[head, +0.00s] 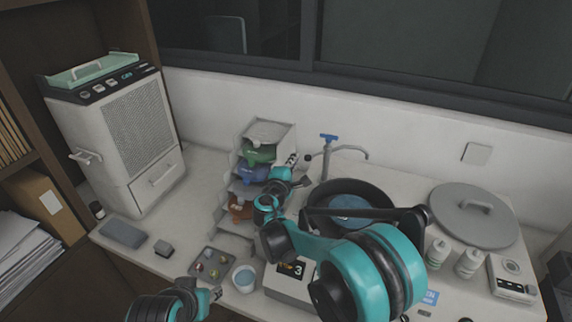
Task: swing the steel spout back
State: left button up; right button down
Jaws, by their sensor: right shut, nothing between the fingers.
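The steel spout (350,149) is a thin curved pipe behind the round black basin, near the back wall. It arches to the right and its tip bends down at the right end.
The black basin (389,201) holds a blue disc. A tiered rack (271,132) with coloured pots stands left of my right gripper. A tray (203,257) and cup (244,279) sit in front. A grey round lid (474,205) and white bottles (437,253) are right.

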jog(key=shift+s+d+r, duration=0.2)
jog(key=shift+s+d, duration=0.4)
jog(key=shift+d, duration=0.05)
jog(key=s+d+n+y, duration=0.1)
jog(key=s+y, duration=0.1)
jog(key=s+d+n+t+y+b, duration=0.1)
jog(key=s+d+y, duration=0.1)
jog(key=shift+d+n, duration=0.15)
jog(key=shift+n, duration=0.25)
